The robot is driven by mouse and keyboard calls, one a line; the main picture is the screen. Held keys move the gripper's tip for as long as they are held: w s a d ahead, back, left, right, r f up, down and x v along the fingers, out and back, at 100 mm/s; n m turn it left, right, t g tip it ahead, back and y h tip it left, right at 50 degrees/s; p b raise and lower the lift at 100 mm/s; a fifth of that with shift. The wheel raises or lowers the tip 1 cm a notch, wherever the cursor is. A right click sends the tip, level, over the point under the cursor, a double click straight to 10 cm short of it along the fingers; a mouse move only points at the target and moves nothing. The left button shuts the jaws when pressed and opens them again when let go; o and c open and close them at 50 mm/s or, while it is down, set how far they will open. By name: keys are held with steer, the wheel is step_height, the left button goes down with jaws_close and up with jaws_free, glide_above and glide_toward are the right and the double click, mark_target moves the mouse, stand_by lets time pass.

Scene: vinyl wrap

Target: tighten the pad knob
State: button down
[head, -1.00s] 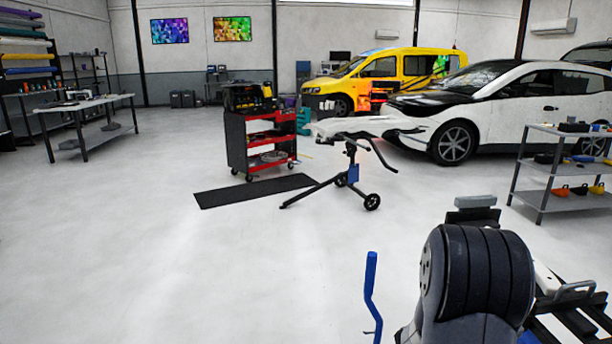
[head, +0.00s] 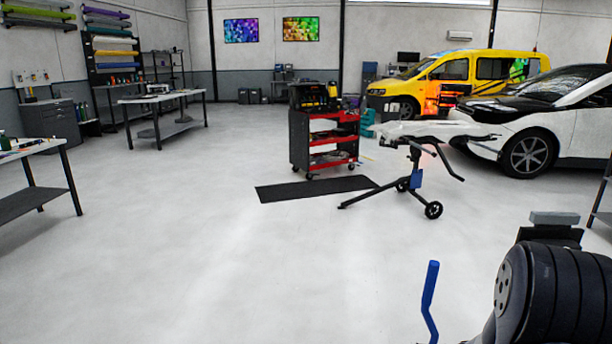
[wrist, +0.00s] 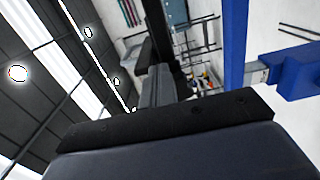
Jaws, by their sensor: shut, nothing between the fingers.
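I cannot make out the pad knob in either view. A black wheeled stand (head: 402,187) with a blue part (head: 416,178) on its post stands mid-floor in the head view. A white panel (head: 430,130) lies across its top, and any small knob on it is too small to tell. My gripper (wrist: 157,85) is shut and empty in the wrist view, pointing away from the camera. In the head view, my arm fills the lower right corner, far nearer than the stand.
A red and black tool cart (head: 322,140) stands left of the stand, with a black mat (head: 315,189) before it. A white car (head: 540,140) and a yellow van (head: 470,75) are behind right. Worktables (head: 170,98) stand at left. The floor in the left foreground is clear.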

steer(key=shift+w+f+b, duration=0.1)
steer(key=shift+f+b, duration=0.7)
steer(key=shift+b, duration=2.4)
steer(key=a+b, duration=0.2)
steer(key=a, duration=0.4)
steer(key=shift+b, duration=0.35)
steer(key=shift+s, duration=0.25)
